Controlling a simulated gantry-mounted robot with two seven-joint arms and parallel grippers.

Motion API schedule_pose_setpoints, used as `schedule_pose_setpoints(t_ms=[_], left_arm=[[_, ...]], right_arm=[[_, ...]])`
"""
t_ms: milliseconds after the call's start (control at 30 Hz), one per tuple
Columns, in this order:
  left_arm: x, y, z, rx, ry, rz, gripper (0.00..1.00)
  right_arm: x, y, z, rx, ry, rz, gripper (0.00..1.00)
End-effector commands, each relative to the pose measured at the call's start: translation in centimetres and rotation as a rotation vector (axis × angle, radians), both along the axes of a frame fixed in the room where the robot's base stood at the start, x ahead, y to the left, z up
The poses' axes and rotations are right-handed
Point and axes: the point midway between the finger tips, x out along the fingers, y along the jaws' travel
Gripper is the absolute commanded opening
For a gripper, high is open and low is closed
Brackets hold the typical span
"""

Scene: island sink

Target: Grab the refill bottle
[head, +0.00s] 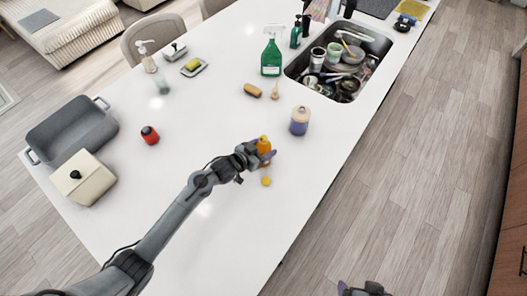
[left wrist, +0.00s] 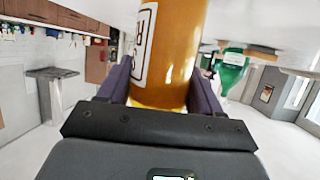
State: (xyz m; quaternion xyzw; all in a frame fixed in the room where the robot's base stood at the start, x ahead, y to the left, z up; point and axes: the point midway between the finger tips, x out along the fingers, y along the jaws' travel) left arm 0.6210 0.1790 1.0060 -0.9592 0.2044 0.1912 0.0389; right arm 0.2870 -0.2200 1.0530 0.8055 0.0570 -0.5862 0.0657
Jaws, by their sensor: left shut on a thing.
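An amber-orange bottle with a white label (left wrist: 170,50), which looks like the refill bottle, stands between the two purple fingers of my left gripper (left wrist: 162,88) in the left wrist view. In the head view the orange bottle (head: 264,146) is at the middle of the white counter, and my left gripper (head: 262,157) is shut on it. The fingers partly cover its lower part. Whether its base touches the counter is unclear. My right gripper (head: 364,289) only just shows at the bottom edge, off the counter, and its jaws cannot be made out.
A small yellow object (head: 266,181) lies just in front of the bottle. A lidded purple-and-cream jar (head: 299,122) stands to the right. A green spray bottle (head: 271,56) stands near the sink (head: 296,68) full of dishes. A red can (head: 150,135) is left; the counter's front is clear.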

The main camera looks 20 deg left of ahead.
Motion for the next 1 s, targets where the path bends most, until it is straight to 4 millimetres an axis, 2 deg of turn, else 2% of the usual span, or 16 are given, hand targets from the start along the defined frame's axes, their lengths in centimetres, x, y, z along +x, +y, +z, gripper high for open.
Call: schedule_pose_setpoints(t_ms=[567,1000], left_arm=[[0.0,0.0,0.4,-0.001,-0.002,0.000,0.29],[0.0,0.0,2.6,0.000,-0.003,0.000,0.29]], right_arm=[[0.0,0.1,0.0,0.005,0.000,-0.004,0.94],[0.0,0.2,-0.1,0.009,0.000,-0.006,0.94]])
